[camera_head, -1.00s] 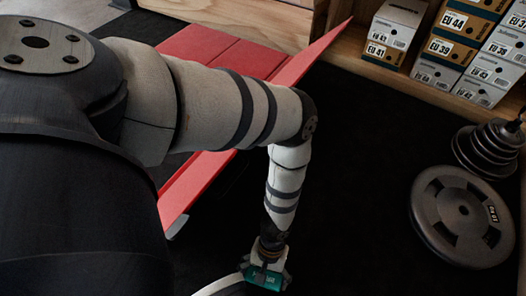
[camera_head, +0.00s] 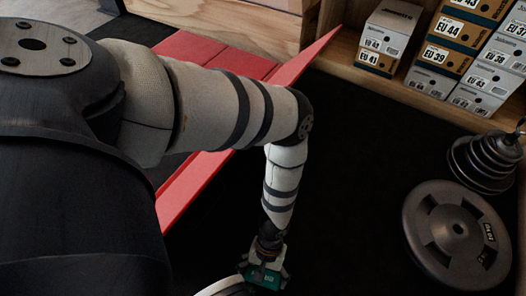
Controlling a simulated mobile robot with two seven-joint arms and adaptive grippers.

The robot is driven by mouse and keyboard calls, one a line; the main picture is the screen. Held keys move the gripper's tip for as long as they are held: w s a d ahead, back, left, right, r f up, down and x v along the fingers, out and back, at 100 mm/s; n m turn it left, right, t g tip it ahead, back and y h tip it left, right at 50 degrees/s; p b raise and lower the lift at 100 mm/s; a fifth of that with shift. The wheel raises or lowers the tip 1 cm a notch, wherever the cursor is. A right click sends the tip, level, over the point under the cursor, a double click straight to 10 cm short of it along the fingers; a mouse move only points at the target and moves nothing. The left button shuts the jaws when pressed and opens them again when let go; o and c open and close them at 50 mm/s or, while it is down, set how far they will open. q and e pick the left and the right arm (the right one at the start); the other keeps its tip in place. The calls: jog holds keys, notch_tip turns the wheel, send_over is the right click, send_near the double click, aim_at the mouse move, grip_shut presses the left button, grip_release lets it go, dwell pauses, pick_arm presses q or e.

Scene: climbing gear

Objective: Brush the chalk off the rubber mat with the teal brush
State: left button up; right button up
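My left arm comes in from the left and bends down to my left gripper (camera_head: 262,277) at the bottom edge. A teal piece (camera_head: 264,278) shows at the gripper; I cannot tell whether it is the brush or part of the gripper. The fingertips are hidden or cut off, so their opening is unclear. A pale curved rim (camera_head: 222,287) lies beside the gripper, mostly cut off. The black floor surface (camera_head: 350,170) may be rubber matting, but no separate mat or chalk can be made out. My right gripper is not in view.
A red bench-like panel (camera_head: 195,185) lies behind my arm. A round weight plate (camera_head: 457,235) lies at the right, with a stack of smaller discs (camera_head: 485,163) behind it. Shoe boxes (camera_head: 445,57) fill a wooden shelf at the back right. The dark floor between is clear.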

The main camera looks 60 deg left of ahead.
pick_arm(q)
notch_tip(320, 180, up, 3)
jog(key=shift+f+p, duration=0.1)
jog(key=shift+p, duration=0.2)
jog(key=shift+s+r+p, duration=0.1)
jog(key=shift+r+p, duration=0.2)
jog(key=shift+r, duration=0.1)
jog(key=shift+r+p, duration=1.75)
jog(key=shift+r, duration=0.55)
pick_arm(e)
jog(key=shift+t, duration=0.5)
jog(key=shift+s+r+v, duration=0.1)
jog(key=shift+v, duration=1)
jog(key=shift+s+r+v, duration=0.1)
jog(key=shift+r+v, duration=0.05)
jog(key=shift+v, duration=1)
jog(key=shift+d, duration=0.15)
